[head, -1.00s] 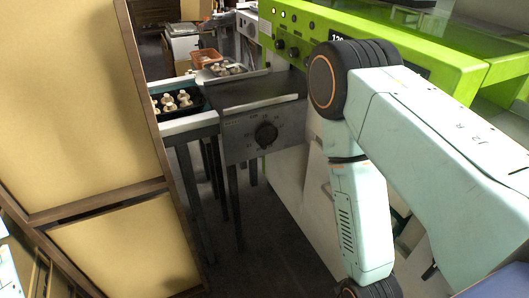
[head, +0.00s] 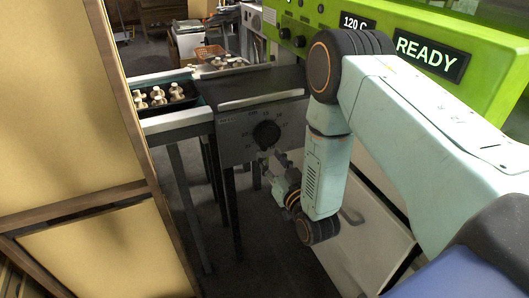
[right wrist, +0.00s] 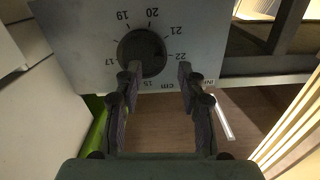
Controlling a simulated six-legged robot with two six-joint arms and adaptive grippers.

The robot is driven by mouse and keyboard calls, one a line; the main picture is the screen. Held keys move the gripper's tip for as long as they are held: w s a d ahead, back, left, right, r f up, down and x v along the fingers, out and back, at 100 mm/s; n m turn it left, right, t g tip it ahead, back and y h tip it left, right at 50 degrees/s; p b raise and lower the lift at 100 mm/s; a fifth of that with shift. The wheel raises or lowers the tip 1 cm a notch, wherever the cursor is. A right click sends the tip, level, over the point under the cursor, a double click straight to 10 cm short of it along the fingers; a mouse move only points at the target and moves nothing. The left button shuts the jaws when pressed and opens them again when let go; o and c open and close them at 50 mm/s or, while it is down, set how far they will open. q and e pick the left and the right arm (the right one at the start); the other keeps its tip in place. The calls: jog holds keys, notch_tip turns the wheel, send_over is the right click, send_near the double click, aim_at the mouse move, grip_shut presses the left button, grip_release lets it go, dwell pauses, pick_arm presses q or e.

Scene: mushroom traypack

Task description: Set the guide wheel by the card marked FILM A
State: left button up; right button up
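The guide wheel is a round black knob (head: 266,133) on a grey panel (head: 236,146) under a dark table top. In the right wrist view the knob (right wrist: 142,53) sits on a scale with 17, 19, 20, 21 and 22 readable, and "cm" below. Its pointer is too dark to read. My right gripper (head: 276,162) is just below and in front of the knob. In the right wrist view the gripper (right wrist: 160,72) is open and empty, its left fingertip overlapping the knob's lower edge; contact cannot be told. No card marked FILM A is visible. My left gripper is out of view.
A green machine (head: 400,20) reading "120 C" and "READY" stands at the right. A black tray (head: 180,101) of mushrooms lies on the conveyor (head: 178,124) at the left. A tan panel with a wooden frame (head: 134,110) fills the left side. An orange basket (head: 209,52) is behind.

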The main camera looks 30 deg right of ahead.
aim_at(265, 149)
jog(key=w, duration=0.2)
jog(key=w+b, duration=0.1)
jog(key=w, duration=0.1)
jog(key=shift+d+f, duration=0.15)
jog(key=shift+d, duration=0.1)
jog(key=shift+w+a, duration=0.1)
jog(key=shift+w, duration=0.1)
grip_shut()
